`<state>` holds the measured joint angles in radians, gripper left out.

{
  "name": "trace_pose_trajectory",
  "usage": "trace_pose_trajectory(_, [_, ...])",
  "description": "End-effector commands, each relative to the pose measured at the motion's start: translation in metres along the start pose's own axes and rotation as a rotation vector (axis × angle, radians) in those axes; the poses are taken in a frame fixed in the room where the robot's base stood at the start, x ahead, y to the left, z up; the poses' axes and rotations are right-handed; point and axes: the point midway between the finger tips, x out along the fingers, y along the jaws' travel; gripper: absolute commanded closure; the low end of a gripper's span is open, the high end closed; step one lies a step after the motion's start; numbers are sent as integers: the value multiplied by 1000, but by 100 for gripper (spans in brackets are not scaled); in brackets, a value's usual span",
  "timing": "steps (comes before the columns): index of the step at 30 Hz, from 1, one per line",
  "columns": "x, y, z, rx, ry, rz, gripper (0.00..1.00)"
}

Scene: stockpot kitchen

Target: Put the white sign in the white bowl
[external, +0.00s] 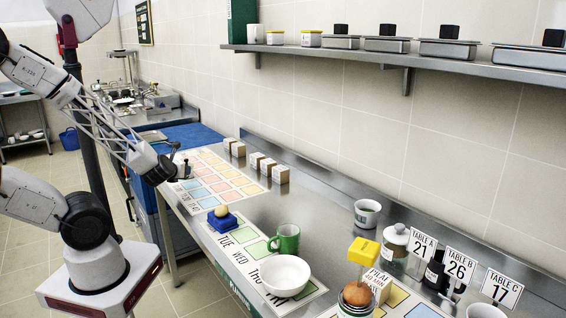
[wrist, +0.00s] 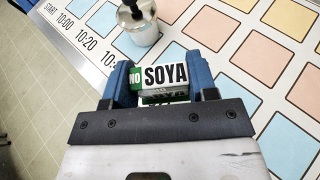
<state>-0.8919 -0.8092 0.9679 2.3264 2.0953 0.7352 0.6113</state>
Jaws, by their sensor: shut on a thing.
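My gripper (wrist: 163,84) is shut on a small white sign (wrist: 165,76) that reads NO SOYA and has a green end. The sign sits between the two blue fingers in the wrist view. In the external view my gripper (external: 172,168) is over the left end of the counter, by the coloured chart, and the sign is too small to make out there. The white bowl (external: 285,276) stands near the front edge of the counter, to the right of my gripper and well apart from it. It looks empty.
A jar with a dark top (wrist: 138,28) stands just beyond the sign. A green mug (external: 287,239) stands behind the bowl, and a blue block with a round thing (external: 222,221) lies to its left. Small boxes (external: 270,168) line the back. Table signs (external: 460,266) stand at right.

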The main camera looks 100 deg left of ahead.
Motion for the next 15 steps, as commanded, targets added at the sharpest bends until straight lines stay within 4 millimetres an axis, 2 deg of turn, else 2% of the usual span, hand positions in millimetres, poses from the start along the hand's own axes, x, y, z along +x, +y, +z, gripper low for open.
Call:
trace_pose_trajectory(8, [8, -5, 3, 0, 0, 0, 70])
trace_pose_trajectory(15, [39, -21, 11, 0, 1, 1, 70])
